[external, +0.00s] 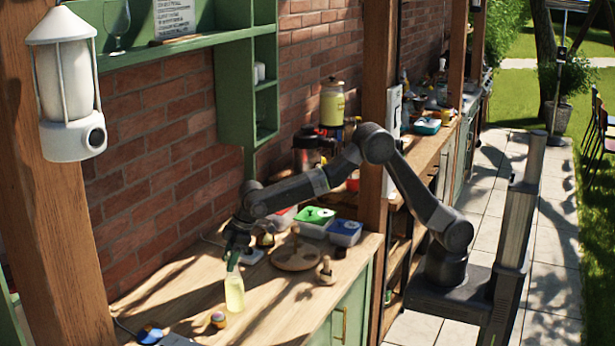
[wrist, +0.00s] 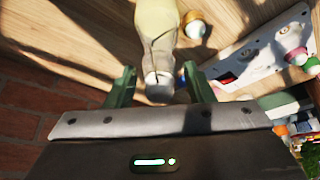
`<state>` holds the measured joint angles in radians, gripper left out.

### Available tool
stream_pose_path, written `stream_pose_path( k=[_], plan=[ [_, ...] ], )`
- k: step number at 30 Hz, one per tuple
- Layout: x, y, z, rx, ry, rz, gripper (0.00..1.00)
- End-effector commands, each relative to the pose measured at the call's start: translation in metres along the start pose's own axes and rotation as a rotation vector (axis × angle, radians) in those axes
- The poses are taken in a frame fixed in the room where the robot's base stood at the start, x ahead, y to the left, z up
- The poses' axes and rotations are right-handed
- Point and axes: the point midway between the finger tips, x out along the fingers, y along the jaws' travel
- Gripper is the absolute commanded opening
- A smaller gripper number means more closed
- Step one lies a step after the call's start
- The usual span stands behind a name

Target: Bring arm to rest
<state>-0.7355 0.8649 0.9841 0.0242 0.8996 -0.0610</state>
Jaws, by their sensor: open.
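My arm reaches over the wooden counter (external: 190,290) from my base on the right. My gripper (external: 234,262) points down at the counter, just above a pale yellow bottle (external: 234,294). In the wrist view my gripper (wrist: 165,85) has its two green fingers spread apart. The bottle (wrist: 158,35) shows between and beyond the fingertips, with its light cap nearest to me. The fingers appear apart from the bottle's sides. The bottle stands upright on the counter.
Near the bottle are a small round jar (external: 218,319) and a blue item (external: 150,334). A round wooden board (external: 296,256), a wooden piece (external: 325,270), and green-lidded and blue containers (external: 345,232) stand behind. A wooden post (external: 374,120) rises beside my arm; a brick wall backs the counter.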

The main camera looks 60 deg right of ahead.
Motion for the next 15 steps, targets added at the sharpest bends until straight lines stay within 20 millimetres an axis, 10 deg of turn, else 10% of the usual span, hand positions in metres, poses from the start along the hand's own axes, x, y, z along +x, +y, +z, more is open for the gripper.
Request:
stream_pose_path(
  k=[5, 15],
  plan=[
    [0.017, 0.0, 0.009, 0.0, -0.003, 0.0, 0.48],
    [-0.053, 0.0, 0.007, 0.0, 0.004, 0.0, 0.48]
  ],
)
